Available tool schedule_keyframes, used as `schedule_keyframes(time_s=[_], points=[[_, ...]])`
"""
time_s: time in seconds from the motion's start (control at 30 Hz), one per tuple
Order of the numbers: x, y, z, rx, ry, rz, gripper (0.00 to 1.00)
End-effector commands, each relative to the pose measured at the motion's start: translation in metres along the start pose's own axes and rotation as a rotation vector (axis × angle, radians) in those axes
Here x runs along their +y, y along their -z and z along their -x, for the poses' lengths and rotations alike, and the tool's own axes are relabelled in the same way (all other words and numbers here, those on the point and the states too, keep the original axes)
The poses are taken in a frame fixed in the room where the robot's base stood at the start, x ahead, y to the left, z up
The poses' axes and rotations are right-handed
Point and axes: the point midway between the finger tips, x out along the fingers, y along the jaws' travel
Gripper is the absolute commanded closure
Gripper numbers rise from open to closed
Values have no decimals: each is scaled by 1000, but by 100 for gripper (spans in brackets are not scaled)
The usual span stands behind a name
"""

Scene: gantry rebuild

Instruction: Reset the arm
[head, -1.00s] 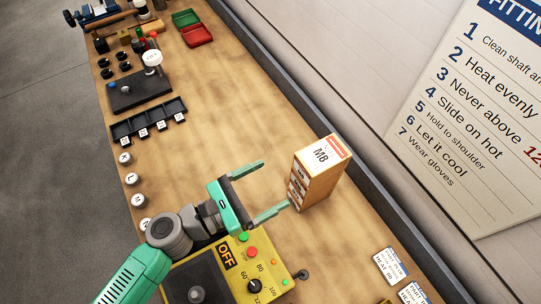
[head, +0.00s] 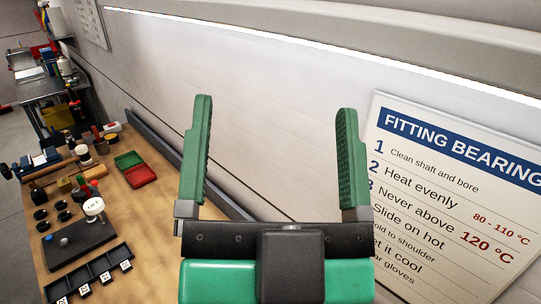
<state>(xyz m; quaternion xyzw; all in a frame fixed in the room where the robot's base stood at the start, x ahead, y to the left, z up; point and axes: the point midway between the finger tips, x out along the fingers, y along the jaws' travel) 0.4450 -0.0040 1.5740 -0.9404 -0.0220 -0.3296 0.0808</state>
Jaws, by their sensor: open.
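My gripper (head: 272,155) is large in the middle of the head view, with its two green fingers pointing up and spread wide apart. It is open, and nothing is between the fingers except the pale wall behind. It is raised in front of the camera, above the bench, and touches nothing that I can see. The gripper and its green body hide the nearer right part of the wooden bench (head: 165,225).
On the bench at left are a black slotted tray (head: 98,272), a dark plate (head: 75,247), a green bin (head: 128,160), a red bin (head: 140,177) and a blue vise (head: 40,160). A sign (head: 450,190) hangs on the right wall. Another table stands far left.

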Motion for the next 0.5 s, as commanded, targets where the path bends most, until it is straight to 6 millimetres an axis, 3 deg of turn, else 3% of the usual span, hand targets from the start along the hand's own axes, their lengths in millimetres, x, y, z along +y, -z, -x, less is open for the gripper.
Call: schedule_keyframes(time_s=[0.13,0.5], points=[[-2,-8,13,-64,6,163,15],[-4,-6,11,-70,9,175,15]])
